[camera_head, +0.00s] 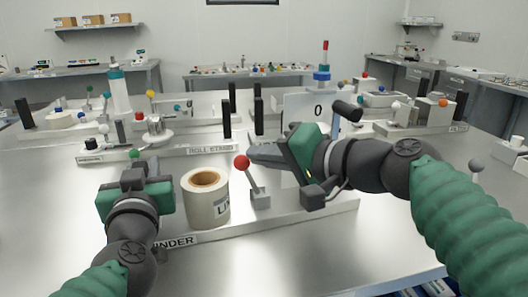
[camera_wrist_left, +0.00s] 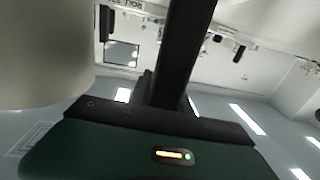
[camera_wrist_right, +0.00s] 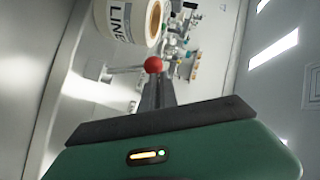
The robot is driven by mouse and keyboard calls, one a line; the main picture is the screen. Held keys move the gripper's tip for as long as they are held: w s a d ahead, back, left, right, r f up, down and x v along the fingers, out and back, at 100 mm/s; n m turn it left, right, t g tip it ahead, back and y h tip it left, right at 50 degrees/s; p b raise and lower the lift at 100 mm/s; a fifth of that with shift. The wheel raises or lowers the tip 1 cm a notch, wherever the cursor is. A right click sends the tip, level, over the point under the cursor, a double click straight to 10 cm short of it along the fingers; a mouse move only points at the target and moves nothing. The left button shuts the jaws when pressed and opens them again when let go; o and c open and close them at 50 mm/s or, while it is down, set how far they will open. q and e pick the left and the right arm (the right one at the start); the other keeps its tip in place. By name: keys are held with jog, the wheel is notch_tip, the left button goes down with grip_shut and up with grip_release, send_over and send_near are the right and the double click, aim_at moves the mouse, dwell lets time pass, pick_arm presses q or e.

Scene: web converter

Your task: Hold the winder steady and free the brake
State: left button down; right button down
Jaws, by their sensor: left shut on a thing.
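The winder is a long low white base with a label (camera_head: 176,240) partly reading "INDER". It carries a cream roll (camera_head: 207,200) with a brown core, seen also in the right wrist view (camera_wrist_right: 127,20). The brake lever, a grey arm on a small block (camera_head: 260,199) with a red ball (camera_head: 241,162), leans left beside the roll. My left gripper (camera_head: 134,178), left of the roll, is shut on a dark upright bar (camera_wrist_left: 185,50), mostly hidden in the head view. My right gripper (camera_head: 258,152) looks shut and empty, its tips close to the red ball (camera_wrist_right: 153,64); contact is unclear.
Behind the winder is a roll stand station (camera_head: 212,149) with black posts (camera_head: 259,115). The front tabletop is bare.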

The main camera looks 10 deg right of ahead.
pick_arm(q)
jog(key=shift+d+f, duration=0.1)
jog(key=shift+f, duration=0.45)
pick_arm(e)
notch_tip(320, 180, up, 10)
jog(key=shift+s, duration=0.2)
pick_arm(q)
jog(key=shift+w+r+p, duration=0.15)
jog(key=shift+r+p, duration=0.2)
jog(key=shift+p, duration=0.25)
pick_arm(e)
jog(key=shift+w+r, duration=0.1)
jog(key=shift+r, duration=0.45)
pick_arm(q)
jog(key=c, duration=1.5)
grip_release()
jog(key=o, duration=0.4)
jog(key=shift+w, duration=0.2)
jog(key=shift+s+r, duration=0.1)
jog(key=shift+r, duration=0.05)
pick_arm(e)
jog(key=shift+w, duration=0.15)
pick_arm(q)
notch_tip(320, 180, up, 10)
jog(key=shift+f, duration=0.1)
